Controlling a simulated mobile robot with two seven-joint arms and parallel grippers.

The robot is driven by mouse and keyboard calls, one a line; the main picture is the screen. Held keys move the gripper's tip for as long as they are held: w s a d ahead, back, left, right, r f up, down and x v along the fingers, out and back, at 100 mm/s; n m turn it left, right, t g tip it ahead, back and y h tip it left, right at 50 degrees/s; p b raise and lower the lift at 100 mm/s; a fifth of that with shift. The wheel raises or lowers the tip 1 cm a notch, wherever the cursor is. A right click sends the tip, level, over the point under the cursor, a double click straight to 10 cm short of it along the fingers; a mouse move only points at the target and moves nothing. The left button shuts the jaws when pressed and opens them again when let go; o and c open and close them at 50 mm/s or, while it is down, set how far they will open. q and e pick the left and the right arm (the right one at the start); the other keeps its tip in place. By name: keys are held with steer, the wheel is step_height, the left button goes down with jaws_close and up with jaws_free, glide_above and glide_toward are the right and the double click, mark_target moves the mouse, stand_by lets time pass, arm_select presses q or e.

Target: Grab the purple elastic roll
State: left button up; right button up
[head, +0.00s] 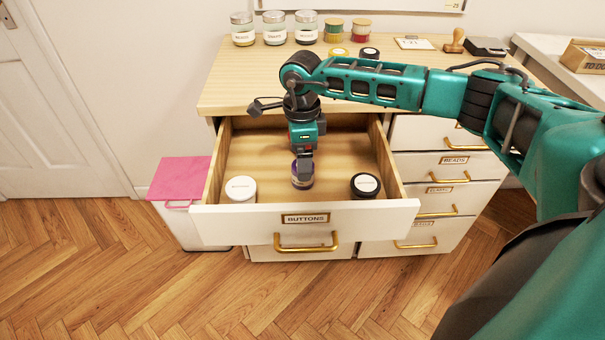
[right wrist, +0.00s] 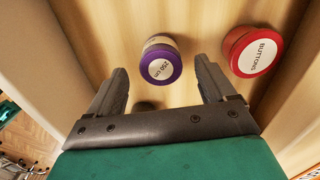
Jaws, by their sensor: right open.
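The purple elastic roll (head: 302,182) stands in the open drawer (head: 225,217), near its front middle. In the right wrist view the roll (right wrist: 161,65) shows a purple top with a white label reading "250 cm". My right gripper (head: 302,163) reaches down into the drawer above the roll and partly covers it in the head view. In the right wrist view its fingers (right wrist: 160,70) are spread wide, with the roll appearing in the gap between and just beyond them. I cannot tell the exact height left between them. My left gripper is not in view.
In the drawer a white-lidded jar (head: 241,188) stands left and a black-lidded jar (head: 366,185) right. A red-lidded buttons jar (right wrist: 253,51) shows beside the roll in the wrist view. The drawer walls surround them. Several jars and spools line the cabinet top (head: 235,85).

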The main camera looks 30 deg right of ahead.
steer(key=shift+d+f+b, duration=0.15)
steer(key=shift+f+b, duration=0.2)
steer(key=shift+f, duration=2.45)
steer(key=shift+c, duration=0.2)
steer(key=c, duration=1.1)
